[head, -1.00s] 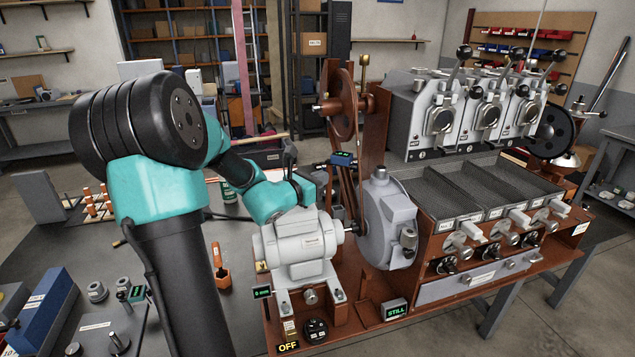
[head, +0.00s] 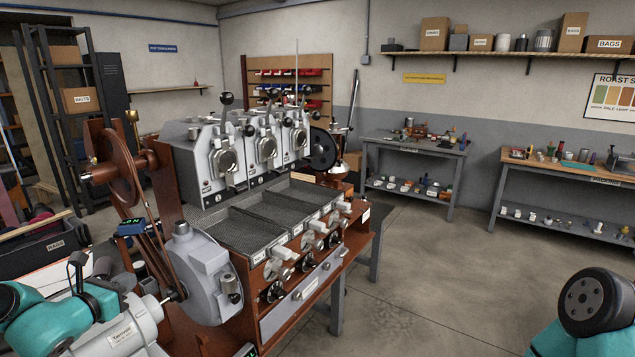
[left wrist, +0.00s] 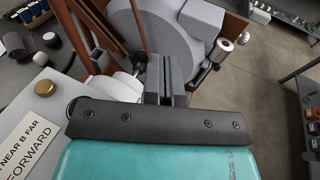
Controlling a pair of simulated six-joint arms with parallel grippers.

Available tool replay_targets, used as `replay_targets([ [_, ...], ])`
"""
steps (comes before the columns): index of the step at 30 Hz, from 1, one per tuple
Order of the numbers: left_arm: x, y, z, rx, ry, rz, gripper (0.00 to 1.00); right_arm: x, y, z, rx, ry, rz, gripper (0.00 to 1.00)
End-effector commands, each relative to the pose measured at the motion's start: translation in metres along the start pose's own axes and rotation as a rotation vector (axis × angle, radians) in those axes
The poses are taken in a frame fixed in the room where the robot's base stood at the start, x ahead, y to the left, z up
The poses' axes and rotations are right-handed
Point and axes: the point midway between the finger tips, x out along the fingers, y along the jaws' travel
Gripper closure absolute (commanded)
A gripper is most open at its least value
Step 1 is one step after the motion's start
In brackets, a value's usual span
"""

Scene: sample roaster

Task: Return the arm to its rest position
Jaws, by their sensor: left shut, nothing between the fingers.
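My left gripper (head: 78,268) is at the lower left of the head view, just behind the pale grey motor (head: 118,335), with its teal wrist beside it. In the left wrist view its two dark fingers (left wrist: 166,82) are together with nothing between them. The grey round blower housing (head: 205,275) of the sample roaster is to the right of the gripper in the head view. In the left wrist view this housing (left wrist: 130,35) lies beyond the fingers. I cannot tell how far apart they are. My right arm's joint shows at the lower right, but its gripper is out of view.
The roaster's red-brown frame (head: 348,262) carries three grey roasting units, mesh trays (head: 270,212) and a large wheel (head: 115,172). A grey workbench (head: 415,147) stands at the back. Open floor (head: 430,270) lies right of the roaster.

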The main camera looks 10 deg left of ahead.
Motion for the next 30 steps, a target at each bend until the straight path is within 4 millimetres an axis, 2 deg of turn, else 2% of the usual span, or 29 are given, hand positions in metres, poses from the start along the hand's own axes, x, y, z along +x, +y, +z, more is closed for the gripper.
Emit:
replay_targets([
  [3, 0.012, -0.035, -0.048, 0.055, 0.133, -0.120, 1.00, 0.000, 0.000, 0.000, 0.000, 0.000, 0.000, 1.00],
  [7, 0.016, -0.079, -0.107, 0.161, 0.292, -0.287, 1.00, 0.000, 0.000, 0.000, 0.000, 0.000, 0.000, 1.00],
  [12, 0.006, -0.139, -0.187, 0.379, 0.486, -0.561, 1.00, 0.000, 0.000, 0.000, 0.000, 0.000, 0.000, 1.00],
  [15, -0.005, -0.167, -0.228, 0.542, 0.566, -0.732, 1.00, 0.000, 0.000, 0.000, 0.000, 0.000, 0.000, 1.00],
  [18, -0.018, -0.190, -0.265, 0.722, 0.614, -0.902, 1.00, 0.000, 0.000, 0.000, 0.000, 0.000, 0.000, 1.00],
  [23, -0.032, -0.217, -0.312, 1.035, 0.615, -1.166, 1.00, 0.000, 0.000, 0.000, 0.000, 0.000, 0.000, 1.00],
  [30, -0.034, -0.254, -0.365, 1.538, 0.417, -1.506, 1.00, 0.000, 0.000, 0.000, 0.000, 0.000, 0.000, 1.00],
])
